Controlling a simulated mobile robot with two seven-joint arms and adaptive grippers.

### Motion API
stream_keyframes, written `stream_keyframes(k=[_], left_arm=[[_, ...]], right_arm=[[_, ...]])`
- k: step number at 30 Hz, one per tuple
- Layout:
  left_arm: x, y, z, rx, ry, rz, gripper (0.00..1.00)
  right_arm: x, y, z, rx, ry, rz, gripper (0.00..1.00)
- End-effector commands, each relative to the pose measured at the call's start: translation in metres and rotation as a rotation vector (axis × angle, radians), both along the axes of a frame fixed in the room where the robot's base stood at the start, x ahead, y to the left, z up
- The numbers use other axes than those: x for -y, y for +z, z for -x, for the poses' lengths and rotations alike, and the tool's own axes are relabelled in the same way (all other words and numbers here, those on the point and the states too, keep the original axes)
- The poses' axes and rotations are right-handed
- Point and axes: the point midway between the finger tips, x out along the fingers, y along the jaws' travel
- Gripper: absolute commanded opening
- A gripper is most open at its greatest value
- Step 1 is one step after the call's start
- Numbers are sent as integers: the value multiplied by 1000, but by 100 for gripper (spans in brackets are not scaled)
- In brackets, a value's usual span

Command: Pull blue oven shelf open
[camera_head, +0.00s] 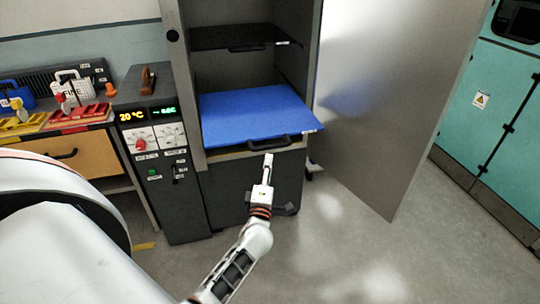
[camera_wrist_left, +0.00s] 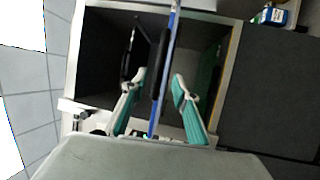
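The blue oven shelf (camera_head: 250,112) lies level inside the open oven (camera_head: 185,110), its front edge at or slightly past the oven's mouth. A dark handle (camera_head: 268,143) is on its front edge. My left gripper (camera_head: 268,160) is just in front of and below this handle in the head view. In the left wrist view the blue shelf (camera_wrist_left: 171,60) shows edge-on, with its dark handle (camera_wrist_left: 159,75). The left gripper's two fingers (camera_wrist_left: 160,85) are apart, one on each side of the handle and shelf edge; no grip shows. My right gripper is not in view.
A black shelf (camera_head: 235,37) sits above the blue one. The oven door (camera_head: 385,90) stands open to the right. A control panel (camera_head: 150,135) is left of the oven, beside a bench drawer (camera_head: 62,160). The floor (camera_head: 350,250) in front is clear.

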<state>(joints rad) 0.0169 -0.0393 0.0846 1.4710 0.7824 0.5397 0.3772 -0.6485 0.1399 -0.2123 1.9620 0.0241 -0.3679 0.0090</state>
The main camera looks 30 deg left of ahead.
Motion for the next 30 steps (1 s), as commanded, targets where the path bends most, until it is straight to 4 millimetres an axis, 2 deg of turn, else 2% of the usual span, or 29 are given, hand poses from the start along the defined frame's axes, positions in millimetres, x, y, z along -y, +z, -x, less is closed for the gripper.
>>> stream_keyframes(k=[3,9,26,28,30], left_arm=[[8,-3,16,0,0,1,29],[14,-5,28,1,0,0,29],[15,-6,29,-2,-2,-4,29],[21,-9,32,-25,-24,-41,29],[39,-16,38,-80,-77,-135,29]], right_arm=[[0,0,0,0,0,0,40],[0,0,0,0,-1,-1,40],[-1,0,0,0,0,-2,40],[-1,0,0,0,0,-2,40],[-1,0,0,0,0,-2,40]])
